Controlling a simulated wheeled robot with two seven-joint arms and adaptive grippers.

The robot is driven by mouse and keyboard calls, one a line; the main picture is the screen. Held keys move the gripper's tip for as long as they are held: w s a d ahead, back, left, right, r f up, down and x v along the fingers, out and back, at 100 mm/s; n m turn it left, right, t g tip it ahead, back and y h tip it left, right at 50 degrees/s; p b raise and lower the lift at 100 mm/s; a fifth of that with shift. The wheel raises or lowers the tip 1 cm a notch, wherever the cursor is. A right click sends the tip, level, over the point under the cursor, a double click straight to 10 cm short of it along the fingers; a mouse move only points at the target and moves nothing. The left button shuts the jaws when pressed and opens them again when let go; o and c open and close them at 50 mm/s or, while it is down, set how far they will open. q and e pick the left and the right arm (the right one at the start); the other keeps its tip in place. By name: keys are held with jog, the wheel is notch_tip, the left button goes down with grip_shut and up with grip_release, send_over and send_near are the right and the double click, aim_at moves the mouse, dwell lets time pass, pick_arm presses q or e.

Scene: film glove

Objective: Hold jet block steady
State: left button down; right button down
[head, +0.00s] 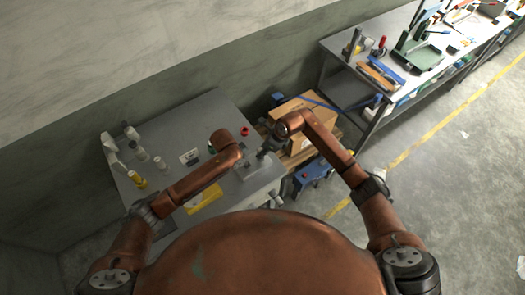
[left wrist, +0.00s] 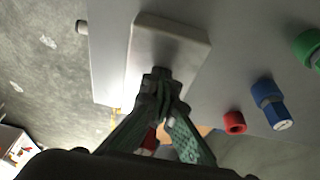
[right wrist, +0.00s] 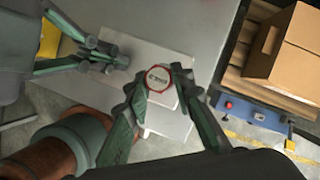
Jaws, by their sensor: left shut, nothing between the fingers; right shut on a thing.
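A pale grey flat block (head: 252,173), which I take for the jet block, lies on the grey table. It also shows in the left wrist view (left wrist: 185,32) and the right wrist view (right wrist: 150,57). My left gripper (left wrist: 160,88) is shut and empty, its tips over the block's end; contact is unclear. It also shows in the right wrist view (right wrist: 122,60). My right gripper (right wrist: 158,88) is shut on a round white cap with a red ring (right wrist: 160,77), over the block. In the head view both grippers are small and partly hidden.
A cardboard box (head: 300,115) is beside the table; a crowded bench (head: 400,60) is at upper right.

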pick_arm(q)
jog(key=shift+s+a+f, duration=0.2)
jog(key=shift+s+f, duration=0.1)
jog(key=shift+f, duration=0.15)
pick_arm(e)
jog(key=shift+r, duration=4.25)
pick_arm(q)
jog(key=shift+r, duration=0.15)
jog(key=shift+w+r, duration=0.25)
jog(key=shift+r, duration=0.8)
pick_arm(e)
jog(key=shift+w, duration=0.1)
pick_arm(q)
jog(key=shift+d+r, duration=0.15)
jog(key=shift+r, duration=1.5)
jog(key=shift+w+r, duration=0.1)
